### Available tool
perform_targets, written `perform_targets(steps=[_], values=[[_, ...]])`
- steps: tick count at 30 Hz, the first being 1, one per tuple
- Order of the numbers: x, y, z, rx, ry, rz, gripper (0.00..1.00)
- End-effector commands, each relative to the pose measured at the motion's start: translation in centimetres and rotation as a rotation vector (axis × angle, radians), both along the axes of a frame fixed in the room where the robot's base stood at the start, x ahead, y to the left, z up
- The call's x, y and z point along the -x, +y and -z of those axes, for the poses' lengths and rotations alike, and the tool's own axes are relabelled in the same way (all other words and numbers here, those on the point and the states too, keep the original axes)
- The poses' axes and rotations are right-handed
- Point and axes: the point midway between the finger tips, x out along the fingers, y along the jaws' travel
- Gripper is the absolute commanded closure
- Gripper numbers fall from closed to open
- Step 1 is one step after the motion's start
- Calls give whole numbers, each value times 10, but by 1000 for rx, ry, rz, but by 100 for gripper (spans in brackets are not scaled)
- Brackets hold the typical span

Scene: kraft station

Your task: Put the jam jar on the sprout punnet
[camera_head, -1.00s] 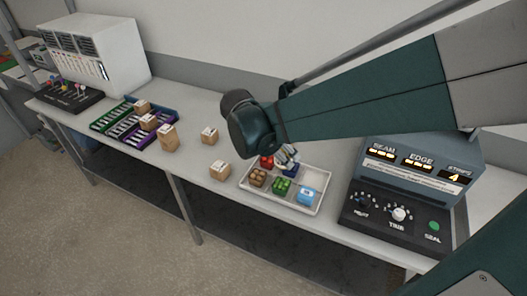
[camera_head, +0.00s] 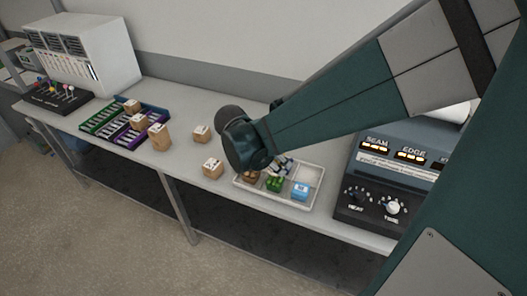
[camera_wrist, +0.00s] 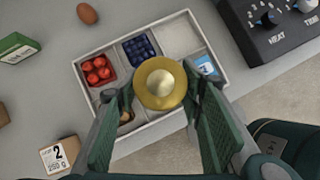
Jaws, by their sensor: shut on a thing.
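The jam jar (camera_wrist: 160,85), seen from above in the wrist view as a round gold lid with a pale centre, is between the fingers of my gripper (camera_wrist: 161,98), which is shut on it. It is held over the front middle of the tray. The green sprout punnet (camera_head: 274,184) sits in the tray's front row in the head view, close below my gripper (camera_head: 280,167). In the wrist view the jar and fingers hide the punnet. I cannot tell whether jar and punnet touch.
The white tray (camera_head: 256,199) also holds a red punnet (camera_wrist: 97,70), a blueberry punnet (camera_wrist: 138,48), a brown punnet (camera_head: 251,177) and a blue box (camera_head: 300,191). Its back right compartment (camera_wrist: 180,38) is empty. Cartons (camera_head: 213,168) stand left; the sealing machine (camera_head: 380,190) stands right.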

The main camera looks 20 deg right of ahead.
Motion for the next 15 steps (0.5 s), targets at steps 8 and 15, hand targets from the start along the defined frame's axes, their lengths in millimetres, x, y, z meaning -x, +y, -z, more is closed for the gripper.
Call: perform_targets(steps=[8, 15], values=[[0, 0, 13, 0, 0, 0, 80], [0, 0, 36, 0, 0, 0, 80]])
